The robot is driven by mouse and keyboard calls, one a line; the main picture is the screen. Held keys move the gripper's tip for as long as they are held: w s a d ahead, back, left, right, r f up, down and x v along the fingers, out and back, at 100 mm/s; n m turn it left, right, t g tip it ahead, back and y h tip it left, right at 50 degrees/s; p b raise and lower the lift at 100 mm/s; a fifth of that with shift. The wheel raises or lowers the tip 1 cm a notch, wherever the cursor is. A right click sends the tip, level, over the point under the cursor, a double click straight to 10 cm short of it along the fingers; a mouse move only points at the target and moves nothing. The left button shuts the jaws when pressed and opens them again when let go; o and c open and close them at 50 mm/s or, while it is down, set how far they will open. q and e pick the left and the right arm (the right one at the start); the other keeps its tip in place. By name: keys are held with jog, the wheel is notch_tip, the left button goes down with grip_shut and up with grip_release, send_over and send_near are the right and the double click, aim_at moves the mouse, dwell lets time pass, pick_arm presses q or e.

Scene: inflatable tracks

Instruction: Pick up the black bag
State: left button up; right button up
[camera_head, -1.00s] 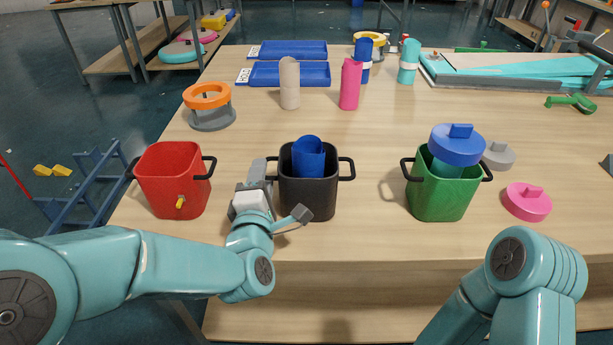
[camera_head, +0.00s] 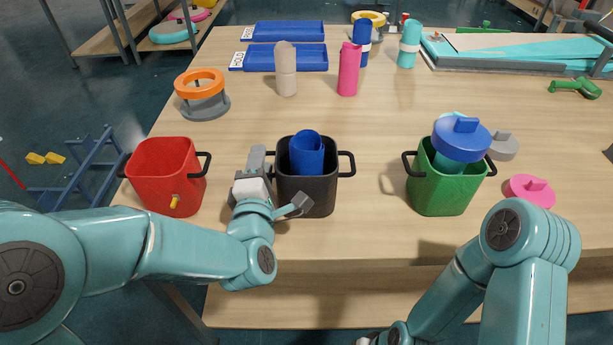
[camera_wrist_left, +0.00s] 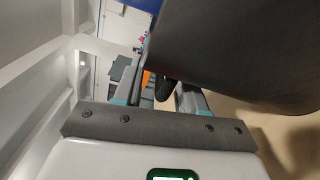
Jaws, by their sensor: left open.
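The black bag (camera_head: 318,195) stands upright on the table's near side, with loop handles left and right and a blue cup-like item (camera_head: 307,152) inside. My left gripper (camera_head: 280,176) is open at the bag's near left corner, one finger to its left and the other across its front. In the left wrist view the dark bag wall (camera_wrist_left: 240,50) fills the upper right. A black handle (camera_wrist_left: 165,88) shows between the open fingers there; I cannot tell whether they touch it. My right arm reaches the bottom edge of the head view; its gripper does not clearly show.
A red bag (camera_head: 165,170) stands left of my left gripper. A green bag (camera_head: 440,193) with a blue-lidded item (camera_head: 461,140) stands right. A pink lid (camera_head: 530,190) lies beyond it. Bottles and blue trays (camera_head: 287,58) stand farther back. The table between the black and green bags is clear.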

pick_arm(q)
grip_shut()
jog(key=shift+r, duration=0.1)
jog(key=shift+r, duration=0.55)
notch_tip(320, 180, up, 19)
jog(key=p, duration=0.3)
jog(key=shift+f, duration=0.25)
